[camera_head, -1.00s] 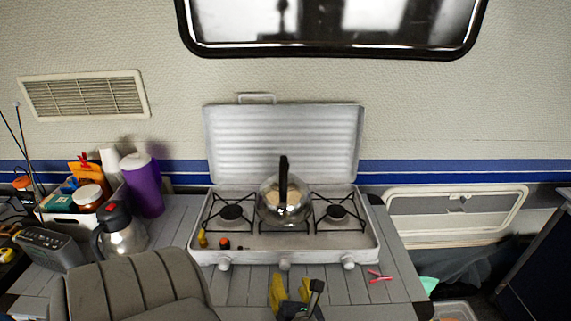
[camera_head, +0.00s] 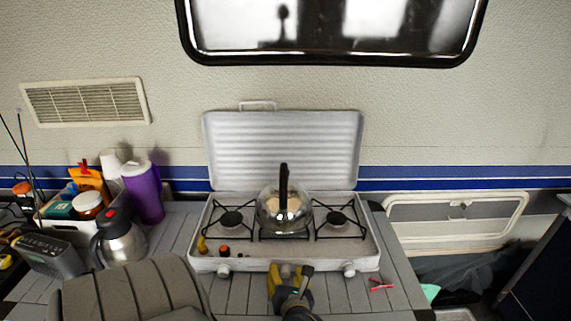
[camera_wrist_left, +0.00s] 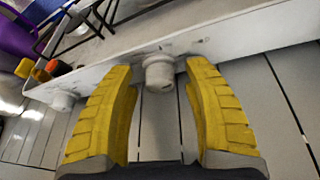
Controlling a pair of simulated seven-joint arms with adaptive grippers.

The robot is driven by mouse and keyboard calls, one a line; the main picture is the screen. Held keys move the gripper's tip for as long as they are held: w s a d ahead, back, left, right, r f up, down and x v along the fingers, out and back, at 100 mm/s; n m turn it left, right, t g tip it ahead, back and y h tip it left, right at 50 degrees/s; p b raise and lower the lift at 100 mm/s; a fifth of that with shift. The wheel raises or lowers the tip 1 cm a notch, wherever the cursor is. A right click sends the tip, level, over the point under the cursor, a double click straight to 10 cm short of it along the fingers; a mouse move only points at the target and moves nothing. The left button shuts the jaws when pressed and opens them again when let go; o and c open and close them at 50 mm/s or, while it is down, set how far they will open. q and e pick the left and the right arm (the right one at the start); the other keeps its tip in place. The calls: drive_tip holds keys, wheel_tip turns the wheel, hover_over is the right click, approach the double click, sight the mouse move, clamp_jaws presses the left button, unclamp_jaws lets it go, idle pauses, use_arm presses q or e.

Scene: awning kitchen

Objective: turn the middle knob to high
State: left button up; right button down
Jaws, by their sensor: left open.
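The white camping stove (camera_head: 330,258) stands on the grey slatted table with its lid up. Its front has three knobs: the left knob (camera_head: 223,270), the middle knob (camera_head: 286,268) and the right knob (camera_head: 349,270). My left gripper (camera_head: 289,274), with yellow fingers, is at the middle knob, partly covering it. In the left wrist view the open fingers (camera_wrist_left: 160,95) stand on either side of the middle knob (camera_wrist_left: 159,73), with a gap on each side. The left knob (camera_wrist_left: 62,101) also shows there. My right gripper is out of view.
A glass kettle (camera_head: 285,210) with a black handle sits at the stove's middle. A red clip (camera_head: 381,284) lies at the right on the table. A steel jug (camera_head: 118,242) and a seat back (camera_head: 130,290) are at the left.

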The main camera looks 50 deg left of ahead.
use_arm(q)
clamp_jaws()
idle(0.5)
drive_tip(key=shift+n+t+h, duration=0.5)
drive_tip(key=shift+n+h, duration=0.1)
drive_tip(key=shift+n, duration=0.5)
drive_tip(key=shift+s+n+t+h, duration=0.1)
drive_tip(key=shift+n+t+h, duration=0.55)
drive_tip(key=shift+n, duration=0.55)
